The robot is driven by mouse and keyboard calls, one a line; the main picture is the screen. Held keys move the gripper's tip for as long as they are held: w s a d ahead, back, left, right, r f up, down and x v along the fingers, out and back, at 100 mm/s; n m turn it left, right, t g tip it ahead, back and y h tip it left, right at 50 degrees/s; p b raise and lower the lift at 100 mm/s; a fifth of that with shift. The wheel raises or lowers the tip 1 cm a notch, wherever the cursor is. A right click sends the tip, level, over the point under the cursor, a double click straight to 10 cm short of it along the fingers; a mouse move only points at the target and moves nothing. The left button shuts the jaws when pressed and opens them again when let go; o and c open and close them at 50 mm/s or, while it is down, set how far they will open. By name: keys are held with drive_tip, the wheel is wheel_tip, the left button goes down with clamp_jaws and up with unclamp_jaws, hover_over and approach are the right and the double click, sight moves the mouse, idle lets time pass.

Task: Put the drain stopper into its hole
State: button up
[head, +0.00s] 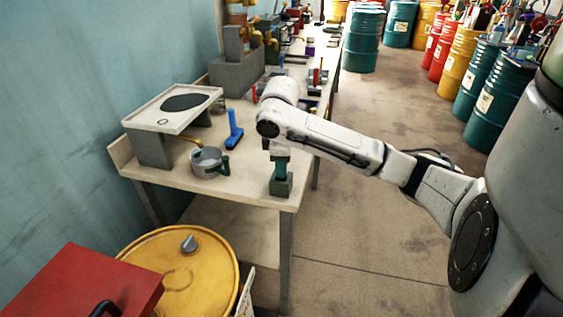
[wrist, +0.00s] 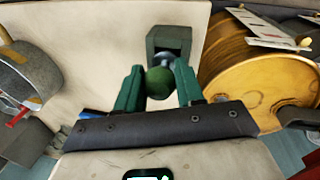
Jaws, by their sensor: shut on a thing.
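The drain stopper has a round green knob (wrist: 159,83) and a grey part (wrist: 163,60) beyond it in the wrist view. My gripper (wrist: 158,72) is shut on the knob, with one green finger on each side. The stopper's lower end is at a dark green-grey block (head: 281,185) on the table's near right corner; I cannot tell whether it sits in the block. The block also shows in the wrist view (wrist: 169,38). In the head view, my gripper (head: 281,162) is directly over it. A pale raised tray (head: 196,95) at the left has a black round area and a small dark ring (head: 163,122).
A grey metal mug (head: 207,165) and a blue upright-handled tool (head: 234,132) stand between the tray and block. A yellow drum (head: 205,270) and a red box (head: 90,290) are in front of the table. More equipment fills the table's far end.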

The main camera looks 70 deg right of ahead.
drive_tip(key=shift+f, duration=0.35)
drive_tip(key=o, duration=1.2)
drive_tip(key=shift+r, duration=0.1)
wheel_tip(320, 180, up, 10)
drive_tip(key=a+p, duration=0.1)
drive_tip(key=a, duration=0.1)
drive_tip(key=shift+s+r, duration=0.2)
drive_tip(key=shift+s, duration=0.05)
